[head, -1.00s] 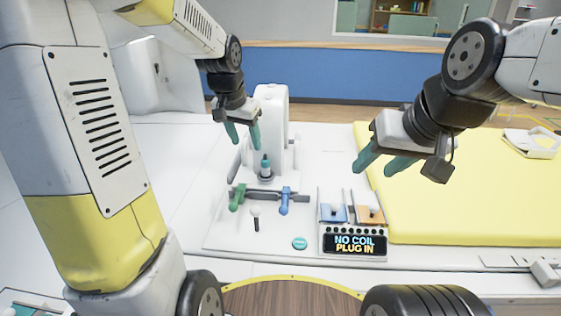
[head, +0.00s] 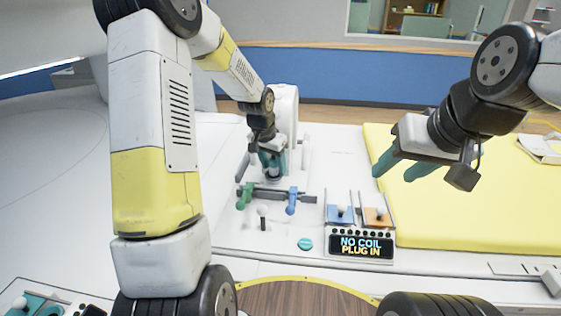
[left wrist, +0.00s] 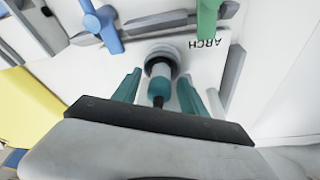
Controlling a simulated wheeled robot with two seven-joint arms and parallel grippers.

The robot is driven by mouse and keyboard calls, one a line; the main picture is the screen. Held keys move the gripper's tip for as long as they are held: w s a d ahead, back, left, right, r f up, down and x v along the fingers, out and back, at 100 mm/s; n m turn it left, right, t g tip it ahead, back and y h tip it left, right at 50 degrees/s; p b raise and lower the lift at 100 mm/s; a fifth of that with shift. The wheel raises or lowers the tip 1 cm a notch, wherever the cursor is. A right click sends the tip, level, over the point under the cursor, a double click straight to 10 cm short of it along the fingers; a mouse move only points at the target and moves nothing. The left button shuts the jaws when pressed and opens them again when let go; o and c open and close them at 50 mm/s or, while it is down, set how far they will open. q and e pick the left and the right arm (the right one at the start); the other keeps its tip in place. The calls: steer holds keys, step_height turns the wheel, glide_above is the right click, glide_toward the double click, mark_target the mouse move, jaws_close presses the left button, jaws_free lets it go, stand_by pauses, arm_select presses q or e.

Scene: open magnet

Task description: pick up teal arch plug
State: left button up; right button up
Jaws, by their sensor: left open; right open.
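The teal arch plug (left wrist: 158,86) stands in a round grey socket beside the printed word ARCH in the left wrist view. My left gripper (left wrist: 160,80) is open, with its teal fingers on either side of the plug; I cannot tell whether they touch it. In the head view my left gripper (head: 273,163) is down over the socket at the foot of the white post and mostly hides the plug. My right gripper (head: 394,172) is open and empty, above the edge of the yellow pad.
In front of the socket are a green lever (head: 243,198) and a blue lever (head: 292,203) on a dark bar. A display (head: 361,246) reads "NO COIL PLUG IN", with blue (head: 340,214) and orange (head: 377,216) blocks behind it. The yellow pad (head: 480,215) is mostly clear.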

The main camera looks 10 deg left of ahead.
arm_select(q)
steer(key=shift+w+f, duration=0.1)
steer(key=shift+f, duration=0.2)
jaws_close()
steer(key=shift+r, duration=0.15)
